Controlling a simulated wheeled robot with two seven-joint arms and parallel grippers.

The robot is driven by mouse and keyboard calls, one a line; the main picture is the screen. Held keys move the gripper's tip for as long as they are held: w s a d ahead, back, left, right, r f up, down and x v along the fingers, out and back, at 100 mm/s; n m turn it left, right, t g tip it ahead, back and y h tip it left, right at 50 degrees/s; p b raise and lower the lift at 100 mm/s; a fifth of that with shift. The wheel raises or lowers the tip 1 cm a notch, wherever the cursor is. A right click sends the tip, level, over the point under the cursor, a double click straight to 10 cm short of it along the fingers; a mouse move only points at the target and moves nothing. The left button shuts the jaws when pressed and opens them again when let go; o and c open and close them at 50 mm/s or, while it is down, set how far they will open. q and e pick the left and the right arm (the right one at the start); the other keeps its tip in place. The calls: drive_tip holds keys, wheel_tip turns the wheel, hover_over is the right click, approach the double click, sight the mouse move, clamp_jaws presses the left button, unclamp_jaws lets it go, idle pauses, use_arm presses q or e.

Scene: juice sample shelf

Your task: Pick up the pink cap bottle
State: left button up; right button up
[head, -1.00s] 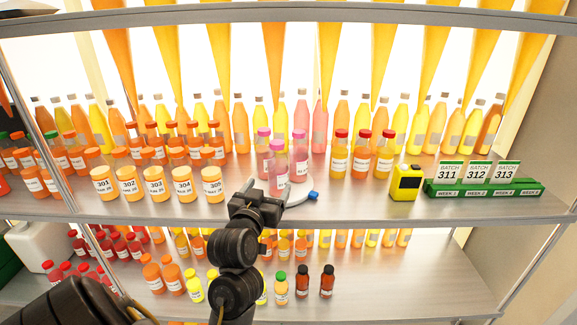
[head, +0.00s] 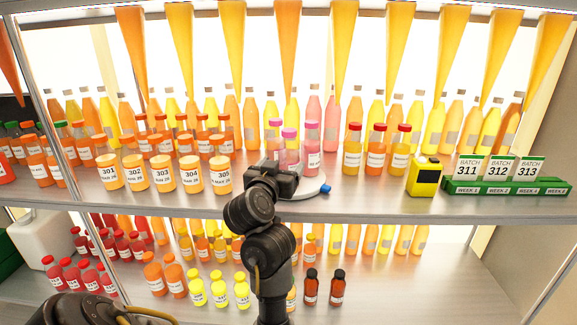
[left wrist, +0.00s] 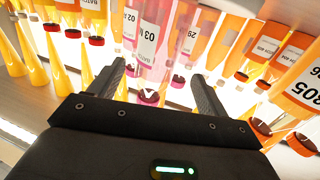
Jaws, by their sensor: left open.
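A small group of pink-capped bottles with pale pink contents stands on the upper shelf. The front one (head: 289,158) is partly hidden by my gripper, and another pink-capped bottle (head: 275,140) is close behind it. My left gripper (head: 280,170) is at the shelf's front edge, directly before this group. In the left wrist view the scene appears upside down. There my left gripper (left wrist: 157,72) is open, with a pink-capped bottle (left wrist: 148,78) between the finger lines. I cannot tell whether the fingers touch it. My right gripper is not in view.
A round white tray (head: 308,190) with a blue knob (head: 325,189) is beside the gripper. Orange jars (head: 219,175) stand to the left, red-capped bottles (head: 352,150) to the right. A yellow device (head: 424,178) and green batch stand (head: 500,187) are farther right.

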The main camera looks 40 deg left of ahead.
sight(289, 130)
use_arm(q)
drive_tip(key=shift+w, duration=0.15)
drive_tip(key=b+x, duration=0.2)
drive_tip(key=x, duration=0.2)
drive_tip(key=shift+w+d+r, duration=0.1)
drive_tip(key=shift+w+r, duration=0.05)
drive_tip(key=shift+w, duration=0.05)
drive_tip(key=shift+w+r, duration=0.1)
drive_tip(key=shift+w, duration=0.2)
drive_tip(key=shift+s+r, duration=0.1)
drive_tip(key=shift+s, duration=0.05)
drive_tip(key=shift+c, duration=0.5)
drive_tip(key=c, duration=1.1)
wheel_tip(289, 130, up, 10)
drive_tip(key=p, duration=0.8)
drive_tip(key=shift+f, duration=0.2)
drive_tip(key=shift+c, duration=0.2)
drive_tip(key=shift+r+p, duration=2.25)
drive_tip(key=shift+p, duration=0.1)
drive_tip(key=shift+f, duration=0.1)
